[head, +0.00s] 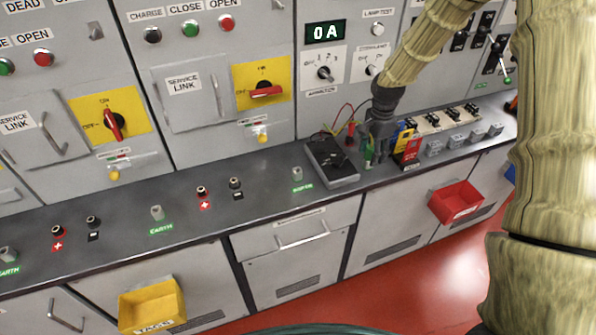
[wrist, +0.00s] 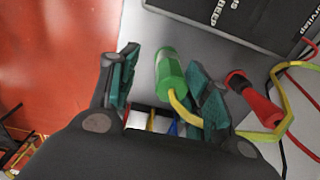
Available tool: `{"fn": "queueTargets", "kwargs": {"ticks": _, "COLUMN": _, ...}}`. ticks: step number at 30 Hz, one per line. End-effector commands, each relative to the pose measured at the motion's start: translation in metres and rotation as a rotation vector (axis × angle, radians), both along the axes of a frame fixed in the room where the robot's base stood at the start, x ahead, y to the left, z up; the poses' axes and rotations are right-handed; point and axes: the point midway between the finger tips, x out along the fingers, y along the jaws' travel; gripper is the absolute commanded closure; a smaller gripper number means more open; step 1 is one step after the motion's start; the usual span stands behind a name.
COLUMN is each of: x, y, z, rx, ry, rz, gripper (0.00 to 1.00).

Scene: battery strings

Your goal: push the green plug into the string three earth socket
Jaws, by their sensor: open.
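The green plug (wrist: 170,72) stands between the fingers of my gripper (wrist: 161,66) in the wrist view, nearer the right finger, with a yellow cable at its lower end. In the head view the green plug (head: 368,156) shows at the bench, partly hidden by my gripper (head: 378,150). My gripper is open, its fingers on either side of the plug. Pale sockets with green labels stand along the bench: one with an EARTH label (head: 157,212), one at the far left (head: 8,253), and one near the black device (head: 297,173). I cannot tell which belongs to string three.
A black box-like device (head: 333,165) lies left of my gripper. A red plug (wrist: 250,95) with loose leads is close to the right finger. Red and black sockets (head: 202,191) line the bench. Yellow and red bins (head: 152,306) hang on the front.

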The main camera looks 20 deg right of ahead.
Motion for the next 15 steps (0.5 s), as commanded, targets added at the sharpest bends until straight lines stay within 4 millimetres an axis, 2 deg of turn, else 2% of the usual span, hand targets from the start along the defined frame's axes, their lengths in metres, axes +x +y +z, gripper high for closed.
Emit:
{"fn": "queueTargets", "kwargs": {"ticks": 4, "x": 0.0052, "y": 0.0004, "z": -0.0028, "rx": -0.001, "ry": 0.004, "rz": 0.001, "gripper": 0.53}}
{"fn": "queueTargets", "kwargs": {"ticks": 12, "x": 0.0069, "y": 0.0004, "z": -0.0031, "rx": -0.001, "ry": 0.003, "rz": 0.001, "gripper": 1.00}}
{"fn": "queueTargets", "kwargs": {"ticks": 15, "x": 0.0067, "y": 0.0004, "z": -0.0028, "rx": -0.001, "ry": 0.003, "rz": 0.001, "gripper": 1.00}}
